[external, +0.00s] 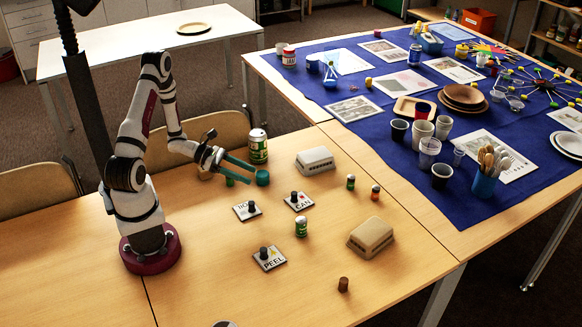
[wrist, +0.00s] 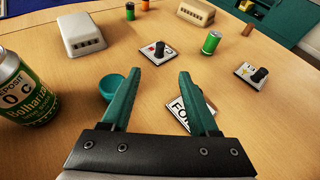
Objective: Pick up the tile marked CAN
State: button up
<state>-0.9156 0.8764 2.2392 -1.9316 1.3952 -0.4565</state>
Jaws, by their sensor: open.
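My gripper (external: 252,174) has green fingers, open and empty, above the table to the left of the CAN tile. The FOIL tile (wrist: 172,114) is partly hidden by the right finger. The PEEL tile (external: 269,260) lies nearer the camera, with a black knob.
A teal cup (wrist: 112,86) stands by my left finger. A large green can (external: 258,146) stands behind the gripper. A small green can (external: 301,228) is near the CAN tile. Two beige boxes (external: 315,160) (external: 370,236) and a brown cylinder (external: 343,284) stand on the table.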

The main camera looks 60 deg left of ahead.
aim_at(290, 200)
jog(key=x, duration=1.5)
jog(key=shift+w+f, duration=0.1)
grip_shut()
